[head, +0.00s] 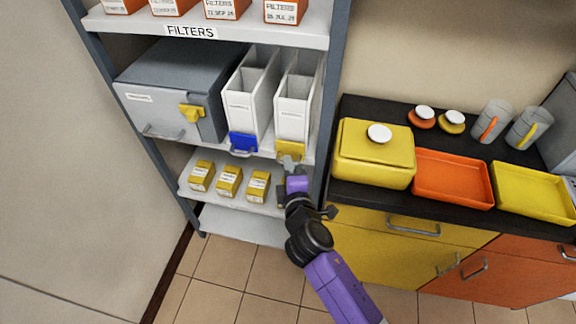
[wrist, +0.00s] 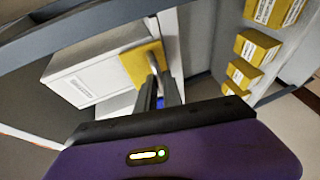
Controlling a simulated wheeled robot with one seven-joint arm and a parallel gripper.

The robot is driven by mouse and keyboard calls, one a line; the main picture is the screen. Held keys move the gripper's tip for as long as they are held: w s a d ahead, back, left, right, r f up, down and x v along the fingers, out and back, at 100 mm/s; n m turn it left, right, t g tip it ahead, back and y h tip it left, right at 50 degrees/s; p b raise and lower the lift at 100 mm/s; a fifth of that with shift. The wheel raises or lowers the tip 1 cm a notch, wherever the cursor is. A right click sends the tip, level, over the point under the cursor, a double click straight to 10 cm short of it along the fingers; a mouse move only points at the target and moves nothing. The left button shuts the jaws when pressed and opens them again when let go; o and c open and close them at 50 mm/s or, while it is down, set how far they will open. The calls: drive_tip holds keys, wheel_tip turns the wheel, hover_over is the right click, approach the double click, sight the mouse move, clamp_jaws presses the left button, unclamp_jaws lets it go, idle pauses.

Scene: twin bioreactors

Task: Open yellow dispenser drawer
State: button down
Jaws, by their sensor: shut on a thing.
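The yellow dispenser drawer front (head: 291,148) is at the lower front of the right white dispenser (head: 294,103) on the shelf in the head view. In the wrist view the yellow front (wrist: 140,64) is on the end of the white dispenser body (wrist: 92,72). My gripper (head: 289,166) reaches up to it from below, and its fingers (wrist: 159,84) are shut at the yellow drawer front. The exact grip point is partly hidden by the fingers. I cannot tell how far the drawer is out.
A blue-fronted dispenser (head: 242,142) stands just left, beside a grey box (head: 180,90) with a yellow latch. Yellow boxes (head: 229,181) sit on the shelf below. A shelf post (head: 335,90) is close on the right, then a counter with a yellow lidded container (head: 372,160).

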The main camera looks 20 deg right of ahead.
idle(0.8)
drive_tip(key=s+a+b, duration=0.2)
drive_tip(key=s+a, duration=0.4)
drive_tip(key=s, duration=0.3)
drive_tip(key=shift+a+b, duration=0.3)
drive_tip(key=shift+b, duration=0.1)
drive_tip(key=c, duration=1.5)
unclamp_jaws()
drive_tip(key=shift+w, duration=0.1)
drive_tip(key=b+v, duration=0.1)
drive_tip(key=v, duration=0.7)
